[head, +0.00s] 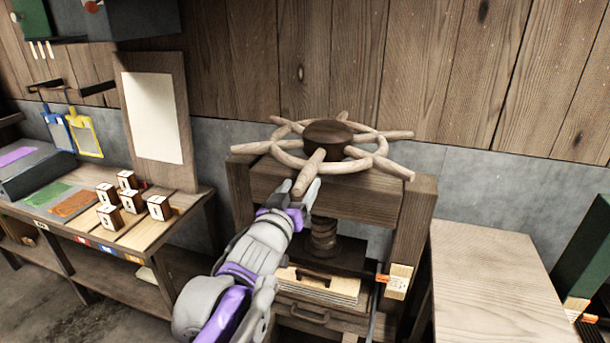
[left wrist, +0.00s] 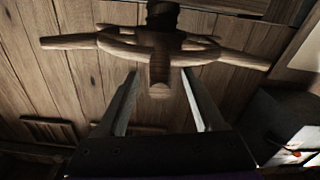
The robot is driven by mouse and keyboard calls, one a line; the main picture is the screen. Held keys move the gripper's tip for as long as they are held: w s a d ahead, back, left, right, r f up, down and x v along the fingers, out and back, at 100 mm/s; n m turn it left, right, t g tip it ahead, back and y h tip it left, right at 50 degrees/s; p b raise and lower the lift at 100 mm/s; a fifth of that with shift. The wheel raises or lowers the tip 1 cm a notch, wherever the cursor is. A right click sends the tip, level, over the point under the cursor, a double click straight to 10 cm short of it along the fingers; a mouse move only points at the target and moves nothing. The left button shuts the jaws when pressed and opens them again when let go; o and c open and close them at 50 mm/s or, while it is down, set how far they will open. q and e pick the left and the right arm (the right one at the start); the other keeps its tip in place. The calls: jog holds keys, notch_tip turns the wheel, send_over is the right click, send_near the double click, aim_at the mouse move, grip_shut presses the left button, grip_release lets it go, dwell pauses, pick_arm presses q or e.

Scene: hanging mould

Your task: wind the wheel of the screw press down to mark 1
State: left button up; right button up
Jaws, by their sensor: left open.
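The wooden press wheel (head: 375,161), a ring with several spoke handles round a dark hub (head: 330,137), sits on top of the screw press frame (head: 330,197). My left gripper (head: 307,192) is open at the near handle (head: 309,170). In the left wrist view the wheel (left wrist: 115,48) lies ahead, and the handle (left wrist: 160,80) points between the open fingers (left wrist: 160,105). The threaded screw (head: 323,235) runs down to a dark plate above a pale stack (head: 320,285). A small pale scale plate with an orange pointer (head: 397,281) is on the right post; its marks are too small to read. My right gripper is not visible.
A bench at left carries several numbered wooden blocks (head: 130,200) and an upright board with paper (head: 153,115). A bare pale table (head: 490,280) stands close to the right of the press. A dark green box-like thing (head: 585,260) is at far right.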

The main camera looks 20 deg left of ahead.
aim_at(306, 178)
pick_arm(q)
jog(key=shift+w+d, duration=0.1)
jog(key=shift+w, duration=2.2)
grip_shut()
